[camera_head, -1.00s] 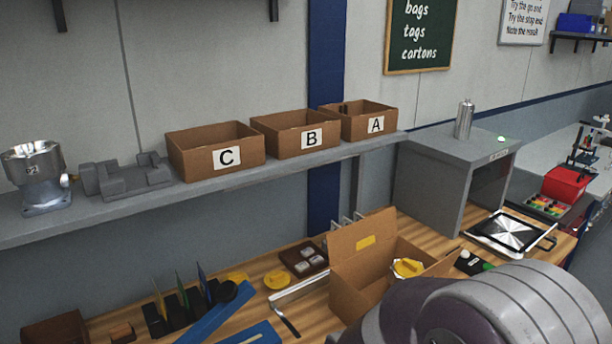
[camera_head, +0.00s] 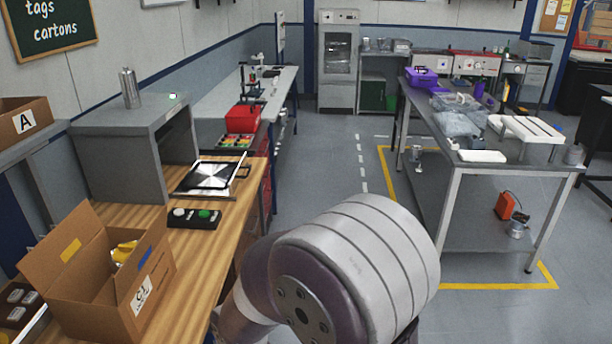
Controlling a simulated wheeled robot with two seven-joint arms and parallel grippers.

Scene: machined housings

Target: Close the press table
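The press is a grey open-fronted box (camera_head: 120,150) at the back of the wooden bench, with a silver cylinder (camera_head: 130,88) and a small green light on top. Its press table (camera_head: 210,176), a dark-framed plate with a shiny metal disc and a handle at its right side, sticks out of the press opening over the bench. A grey arm link of mine fills the lower middle of the view. Neither of my grippers is in view.
A control box (camera_head: 194,218) with a white and a green button lies in front of the press. An open carton (camera_head: 95,275) stands at the near left. A red bin (camera_head: 243,118) is beyond. Clear floor lies right of the bench, before a grey table (camera_head: 470,200).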

